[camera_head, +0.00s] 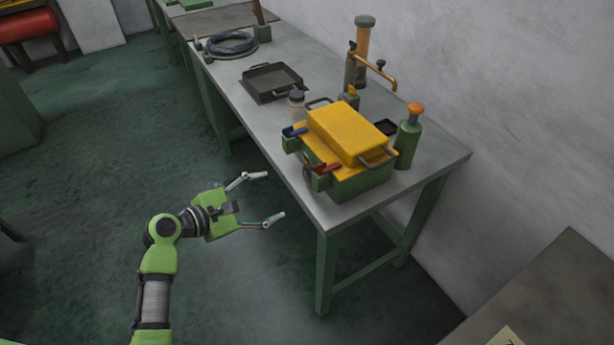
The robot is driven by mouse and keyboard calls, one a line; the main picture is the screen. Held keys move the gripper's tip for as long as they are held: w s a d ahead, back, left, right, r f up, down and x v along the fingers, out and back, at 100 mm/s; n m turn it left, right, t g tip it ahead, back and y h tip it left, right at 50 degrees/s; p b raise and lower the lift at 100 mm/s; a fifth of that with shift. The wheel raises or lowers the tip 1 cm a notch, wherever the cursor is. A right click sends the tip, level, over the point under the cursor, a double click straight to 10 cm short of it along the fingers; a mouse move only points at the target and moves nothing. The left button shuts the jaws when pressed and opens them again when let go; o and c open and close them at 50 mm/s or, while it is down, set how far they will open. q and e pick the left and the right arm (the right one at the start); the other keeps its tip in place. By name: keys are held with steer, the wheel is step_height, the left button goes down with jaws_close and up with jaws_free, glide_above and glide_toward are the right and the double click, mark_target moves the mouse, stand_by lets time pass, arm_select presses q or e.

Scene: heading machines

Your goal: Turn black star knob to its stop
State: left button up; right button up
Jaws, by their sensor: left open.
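My left gripper (272,195) comes in from the lower left and is open and empty. Its two fingers are spread wide and point right toward the long edge of the grey workbench (352,211), apart from it in the picture. A green box with a yellow lid (345,133) stands on the near end of the bench, to the right of the gripper. A small dark round shape shows low on the box's left side, but I cannot tell whether it is the black star knob. No star knob is clearly visible. My right gripper is out of view.
A green bottle with an orange top (408,136) stands right of the box. Behind are an orange-and-grey stand (362,55), a dark tray (272,82) and a coiled hose (232,44). Open green floor (95,150) lies left. Another surface (560,290) is at lower right.

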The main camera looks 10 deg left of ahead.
mark_target(308, 179)
arm_select(q)
steer(key=x, duration=0.8)
steer(key=r+p+x, duration=0.1)
steer(key=x, duration=0.3)
steer(key=shift+w+f, duration=0.1)
steer(key=shift+w, duration=0.25)
steer(key=shift+w+d+f, duration=0.2)
steer(key=shift+w+d, duration=0.15)
steer(key=shift+d, duration=0.1)
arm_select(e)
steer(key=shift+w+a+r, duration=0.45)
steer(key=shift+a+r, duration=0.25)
arm_select(q)
steer(key=shift+c, duration=0.4)
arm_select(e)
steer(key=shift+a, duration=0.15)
arm_select(q)
steer(key=c, duration=1)
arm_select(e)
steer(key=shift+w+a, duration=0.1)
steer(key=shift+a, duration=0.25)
